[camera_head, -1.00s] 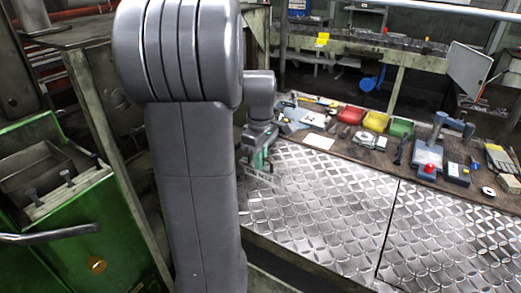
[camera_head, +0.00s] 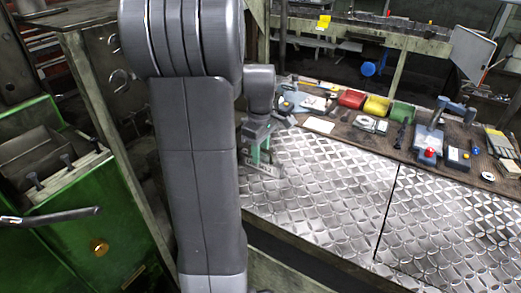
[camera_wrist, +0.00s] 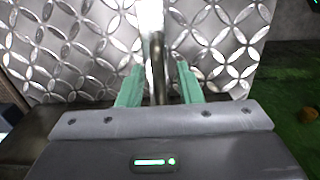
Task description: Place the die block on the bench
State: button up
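My gripper (camera_head: 262,160) is at the left end of the bench (camera_head: 330,200), low over its tread-plate top. In the wrist view its two green fingers (camera_wrist: 159,68) stand apart. A shiny metallic strip (camera_wrist: 150,22) with a darker upright part shows between them. I cannot tell whether this is the die block or part of the bench. In the head view a pale grey shape shows at the fingertips, hard to part from the plate. Whether the fingers grip it, or it touches the bench, is unclear.
Red, yellow and green bins (camera_head: 376,106), a red-buttoned control box (camera_head: 430,153) and small tools line the back of the bench. The plate right of my gripper is clear. A green machine (camera_head: 90,225) stands at the left. My arm hides the middle.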

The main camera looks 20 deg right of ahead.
notch_tip(320, 180, up, 12)
jog(key=shift+r, duration=0.15)
dwell(0.3)
